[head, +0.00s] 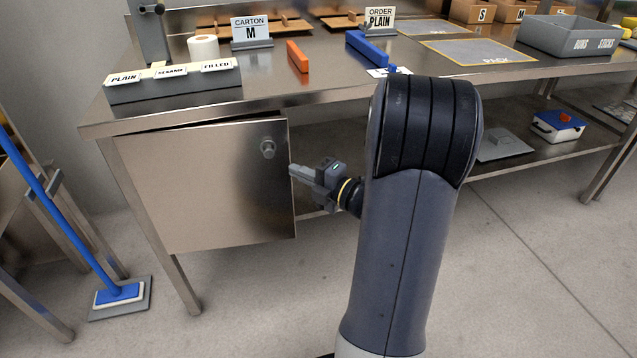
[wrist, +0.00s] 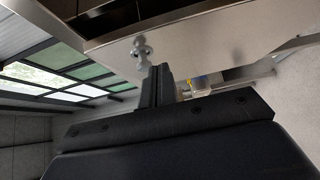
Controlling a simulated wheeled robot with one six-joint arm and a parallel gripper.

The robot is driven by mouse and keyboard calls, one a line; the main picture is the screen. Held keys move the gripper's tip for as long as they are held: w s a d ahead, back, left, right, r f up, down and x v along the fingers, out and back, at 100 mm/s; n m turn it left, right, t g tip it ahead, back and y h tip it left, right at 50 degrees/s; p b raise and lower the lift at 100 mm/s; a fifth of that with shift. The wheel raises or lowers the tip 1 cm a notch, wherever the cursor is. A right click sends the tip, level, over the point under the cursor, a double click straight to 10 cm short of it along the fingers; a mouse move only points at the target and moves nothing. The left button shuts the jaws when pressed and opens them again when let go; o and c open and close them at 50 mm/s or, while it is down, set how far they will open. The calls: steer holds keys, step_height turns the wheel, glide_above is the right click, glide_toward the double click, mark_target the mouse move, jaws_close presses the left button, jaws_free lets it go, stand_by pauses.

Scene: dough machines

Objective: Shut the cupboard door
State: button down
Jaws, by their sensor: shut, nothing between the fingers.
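The cupboard door (head: 210,190) is a plain steel panel under the left end of the steel table. Its round knob (head: 268,148) is near the upper right corner, and a knob also shows in the wrist view (wrist: 142,52). A dark gap runs along the door's top edge, and the door looks slightly ajar; how far is hard to tell. My gripper (head: 293,170) is shut and empty, with its fingertips at the door's right edge, below and right of the knob. I cannot tell whether they touch the door. In the wrist view the shut fingers (wrist: 158,84) point toward the knob's side.
The steel table (head: 290,92) above carries a grey label rack (head: 175,85), an orange block (head: 297,57) and a blue block (head: 367,48). A lower shelf (head: 345,150) lies right of the door. A blue mop (head: 118,293) stands at left. The floor in front is clear.

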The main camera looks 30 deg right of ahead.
mark_target(284, 156)
steer(key=shift+w+d+b, duration=0.1)
steer(key=shift+w+d, duration=0.15)
steer(key=shift+w, duration=0.4)
steer(key=shift+w+d+b, duration=0.15)
steer(key=shift+w+d, duration=0.1)
steer(key=shift+w, duration=0.35)
steer(key=shift+w+d+b, duration=0.1)
steer(key=shift+w+d, duration=0.15)
steer(key=shift+w, duration=0.4)
steer(key=w, duration=0.1)
steer(key=w+d, duration=0.1)
steer(key=w, duration=0.2)
steer(key=shift+d, duration=0.4)
